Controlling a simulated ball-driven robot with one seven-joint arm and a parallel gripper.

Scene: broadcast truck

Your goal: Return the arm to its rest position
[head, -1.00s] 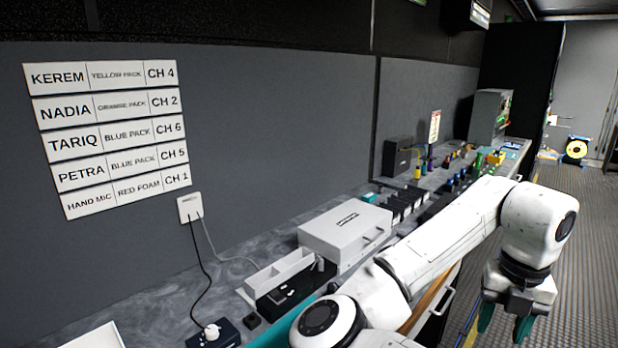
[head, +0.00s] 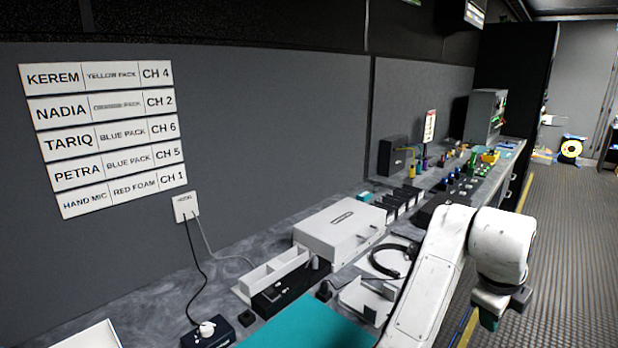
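My white arm rises from the bottom right of the head view and bends over beyond the front edge of the counter. My gripper (head: 487,318) hangs from its end, pointing down over the aisle floor. Only part of a teal finger shows below the dark gripper body, so its opening is hidden. I see nothing held in it.
The counter (head: 130,300) runs along the wall. On it are a teal mat (head: 310,328), a white case (head: 340,226), headphones (head: 392,262), a black box (head: 290,290) and several small coloured items farther back. The ribbed aisle floor (head: 570,240) is clear.

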